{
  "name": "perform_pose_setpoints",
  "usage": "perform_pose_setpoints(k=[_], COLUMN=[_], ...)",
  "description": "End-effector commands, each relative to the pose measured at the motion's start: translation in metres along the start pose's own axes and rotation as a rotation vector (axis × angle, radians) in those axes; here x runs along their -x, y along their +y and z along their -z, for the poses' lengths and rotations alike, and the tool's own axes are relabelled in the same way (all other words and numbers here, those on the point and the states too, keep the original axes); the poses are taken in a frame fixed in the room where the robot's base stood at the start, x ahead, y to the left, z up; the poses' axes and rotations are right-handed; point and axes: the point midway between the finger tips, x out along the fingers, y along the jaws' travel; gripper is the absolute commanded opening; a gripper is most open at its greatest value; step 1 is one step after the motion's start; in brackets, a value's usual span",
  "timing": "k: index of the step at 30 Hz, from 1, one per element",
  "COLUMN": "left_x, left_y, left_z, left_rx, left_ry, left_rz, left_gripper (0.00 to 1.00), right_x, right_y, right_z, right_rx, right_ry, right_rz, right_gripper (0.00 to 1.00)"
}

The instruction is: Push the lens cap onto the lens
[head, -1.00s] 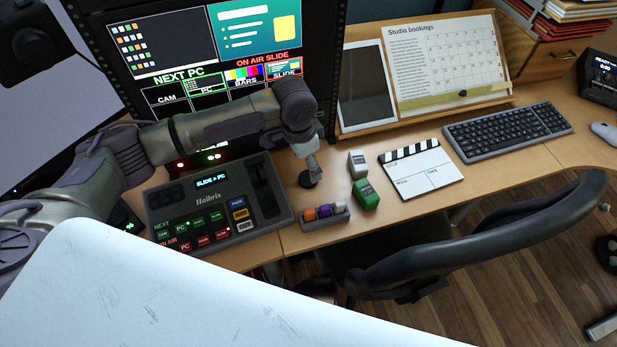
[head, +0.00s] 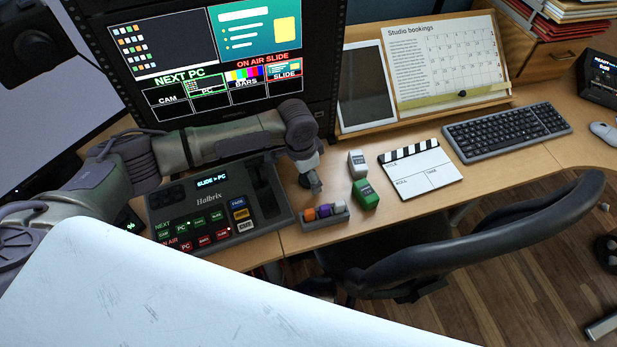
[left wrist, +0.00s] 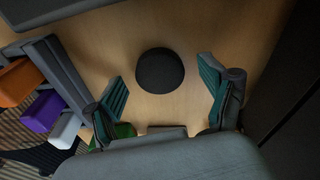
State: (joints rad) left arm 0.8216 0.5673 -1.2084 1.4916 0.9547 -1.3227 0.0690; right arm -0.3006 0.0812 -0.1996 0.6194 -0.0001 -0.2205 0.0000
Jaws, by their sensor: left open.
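A dark round object (left wrist: 160,70) stands on the desk in the left wrist view, its flat black top facing the camera. I cannot tell whether this top is the lens cap, the lens or both together. My left gripper (left wrist: 163,79) is open, its two green-padded fingers on either side of the object, with gaps to both. In the head view my left gripper (head: 310,176) points down at the desk just right of the switcher panel; the object there is small and mostly hidden by it. My right gripper is in neither view.
The switcher panel (head: 218,213) lies left of the gripper. A grey holder (head: 326,222) with orange, purple and white blocks is in front. Monitor (head: 225,95) behind; chair (head: 480,245) in front.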

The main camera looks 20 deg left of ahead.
Motion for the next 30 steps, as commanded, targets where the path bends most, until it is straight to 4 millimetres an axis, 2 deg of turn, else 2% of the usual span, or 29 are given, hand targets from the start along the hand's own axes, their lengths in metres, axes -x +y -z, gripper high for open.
perform_pose_setpoints(k=[5, 13, 23, 30], left_x=[0.0, 0.001, 0.002, 0.02], left_y=[0.0, 0.0, 0.0, 0.0], left_z=[0.0, 0.0, 0.0, 0.003], left_rx=[0.0, 0.0, 0.0, -0.001], left_ry=[0.0, 0.0, 0.001, 0.004], left_rz=[0.0, 0.0, 0.0, 0.0], left_gripper=[0.81, 0.36, 0.36, 0.36], right_x=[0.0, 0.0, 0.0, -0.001], right_y=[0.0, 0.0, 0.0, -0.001], right_z=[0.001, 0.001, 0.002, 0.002], right_rx=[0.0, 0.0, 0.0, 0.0], right_ry=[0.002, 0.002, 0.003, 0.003], right_rz=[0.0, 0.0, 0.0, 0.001], right_gripper=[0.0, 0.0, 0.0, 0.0])
